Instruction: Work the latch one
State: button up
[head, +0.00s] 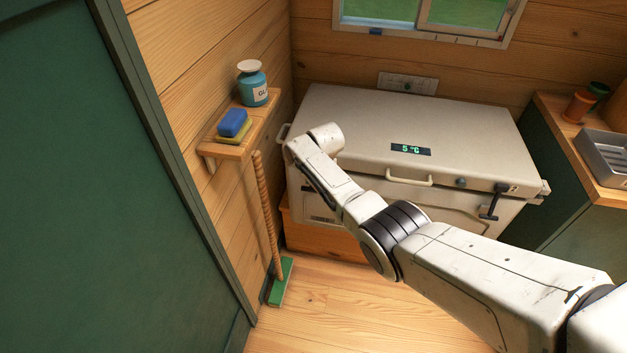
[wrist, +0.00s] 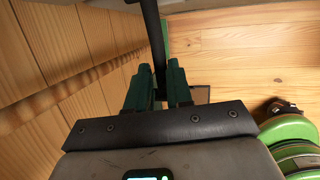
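The chest cooler (head: 430,130) has a pale lid with a "5 °C" display (head: 411,150). A dark latch (head: 490,204) hangs at the right end of its front. The left end of the front is largely behind my arm. In the wrist view, a black latch handle (wrist: 157,36) runs down from the top edge between the green fingers of my gripper (wrist: 160,78). The fingers are close on both sides of the bar and appear to grip it. In the head view my gripper is hidden behind my arm, near the cooler's left side.
A wall shelf (head: 237,140) holds a blue sponge (head: 232,122) and a jar (head: 252,86). A broom (head: 268,220) leans below it. A counter (head: 575,135) stands right of the cooler. Floor (head: 330,310) is clear in front.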

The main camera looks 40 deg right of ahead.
jog(key=o, duration=0.3)
jog(key=shift+w+d+r, duration=0.1)
jog(key=shift+d, duration=0.05)
jog(key=shift+o, duration=0.5)
jog(key=shift+a, duration=0.2)
jog(key=d+p+v, duration=0.1)
jog(key=v, duration=0.9)
jog(key=shift+s+a+r, duration=0.2)
jog(key=shift+a+r, duration=0.05)
jog(key=shift+a, duration=0.15)
